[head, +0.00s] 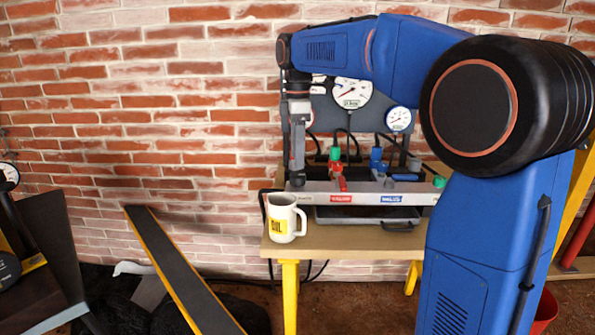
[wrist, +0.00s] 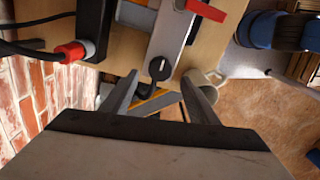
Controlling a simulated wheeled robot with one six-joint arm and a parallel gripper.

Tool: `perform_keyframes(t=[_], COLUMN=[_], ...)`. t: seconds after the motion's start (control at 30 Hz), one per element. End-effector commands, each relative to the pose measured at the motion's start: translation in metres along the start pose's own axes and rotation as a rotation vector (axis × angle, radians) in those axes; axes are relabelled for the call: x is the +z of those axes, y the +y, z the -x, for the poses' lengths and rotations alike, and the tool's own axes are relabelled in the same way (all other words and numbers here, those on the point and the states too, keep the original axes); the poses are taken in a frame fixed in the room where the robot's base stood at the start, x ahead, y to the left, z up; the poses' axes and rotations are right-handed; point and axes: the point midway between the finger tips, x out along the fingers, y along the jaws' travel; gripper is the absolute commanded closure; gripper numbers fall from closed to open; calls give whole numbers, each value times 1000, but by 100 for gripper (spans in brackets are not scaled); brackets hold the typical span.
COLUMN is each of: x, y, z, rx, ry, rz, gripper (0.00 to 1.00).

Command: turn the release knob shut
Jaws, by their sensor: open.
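The release knob (wrist: 159,68) is a small round black knob with a white pointer line. It sits on the end of the grey metal bar (wrist: 171,38) in the wrist view, and the line runs roughly along the bar. My gripper (wrist: 161,79) is open, its two fingertips on either side of the knob in the picture. I see no contact, and cannot tell how far the tips are from the knob. In the head view my gripper (head: 296,183) points down at the left end of the bar (head: 320,197); the knob is hidden there.
A red lever (head: 341,182) and a blue valve (head: 376,158) rise along the bar. Gauges (head: 352,92) and hoses are behind. A ramp (head: 180,268) leans at left.

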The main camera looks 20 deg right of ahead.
Motion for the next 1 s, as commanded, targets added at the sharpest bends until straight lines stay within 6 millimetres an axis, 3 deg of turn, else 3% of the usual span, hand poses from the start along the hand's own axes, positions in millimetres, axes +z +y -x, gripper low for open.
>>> perform_keyframes(t=[0.3, 0.77, 0.93, 1.0], x=[0, 0, 0, 0], y=[0, 0, 0, 0], z=[-45, -56, -55, -55], rx=[-1, 0, 0, 0], ry=[0, 0, 0, 0], rz=[0, 0, 0, 0], gripper=[46, 46, 84, 87])
